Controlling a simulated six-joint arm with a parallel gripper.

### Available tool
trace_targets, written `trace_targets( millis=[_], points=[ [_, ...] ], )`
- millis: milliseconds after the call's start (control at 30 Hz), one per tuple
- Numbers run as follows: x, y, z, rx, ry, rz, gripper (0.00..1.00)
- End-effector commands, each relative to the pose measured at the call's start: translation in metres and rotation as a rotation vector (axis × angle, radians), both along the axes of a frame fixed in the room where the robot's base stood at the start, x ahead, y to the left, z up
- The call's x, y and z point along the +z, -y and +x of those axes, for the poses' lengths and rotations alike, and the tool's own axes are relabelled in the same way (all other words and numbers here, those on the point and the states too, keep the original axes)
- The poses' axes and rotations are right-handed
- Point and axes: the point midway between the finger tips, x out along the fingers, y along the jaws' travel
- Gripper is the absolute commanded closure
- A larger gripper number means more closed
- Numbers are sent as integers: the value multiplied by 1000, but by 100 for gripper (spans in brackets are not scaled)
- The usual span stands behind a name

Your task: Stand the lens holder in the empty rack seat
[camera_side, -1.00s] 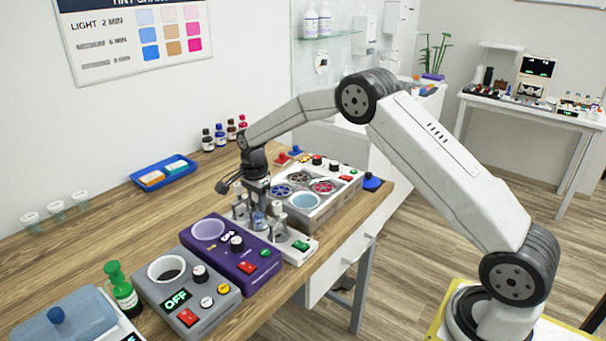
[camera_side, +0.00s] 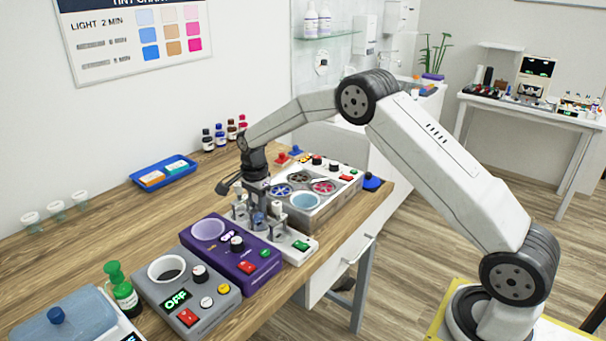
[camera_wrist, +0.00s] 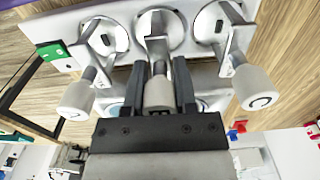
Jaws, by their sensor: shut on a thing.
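The white rack (camera_side: 289,243) stands on the bench behind the purple unit and also shows in the wrist view (camera_wrist: 68,25). In the wrist view it has three round seats. Metal holders with pale knobs stand at the left (camera_wrist: 76,99) and right (camera_wrist: 256,88). My gripper (camera_wrist: 159,75) is shut on the pale knob of the middle lens holder (camera_wrist: 158,92), whose metal arm lines up with the middle seat (camera_wrist: 160,22). In the side view my gripper (camera_side: 258,190) is over the rack, with a bluish lens (camera_side: 259,220) below it. I cannot tell whether the held holder touches its seat.
The purple unit (camera_side: 214,262) stands close in front of the rack, with a grey unit (camera_side: 200,318) beyond it. The box with coloured wheels and a water bath (camera_side: 325,218) stands close behind. A blue tray (camera_side: 164,173) lies to the left, with bare bench around it.

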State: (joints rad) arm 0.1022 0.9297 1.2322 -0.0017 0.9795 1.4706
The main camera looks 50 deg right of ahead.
Motion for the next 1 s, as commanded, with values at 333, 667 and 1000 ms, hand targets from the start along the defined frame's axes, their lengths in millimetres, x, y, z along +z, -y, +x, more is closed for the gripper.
trace_targets(
  millis=[333,667,1000],
  points=[
    [-3,0,0,0,0,0,100],
    [-3,0,0,0,0,0,24],
    [-4,0,0,0,0,0,1]
  ],
)
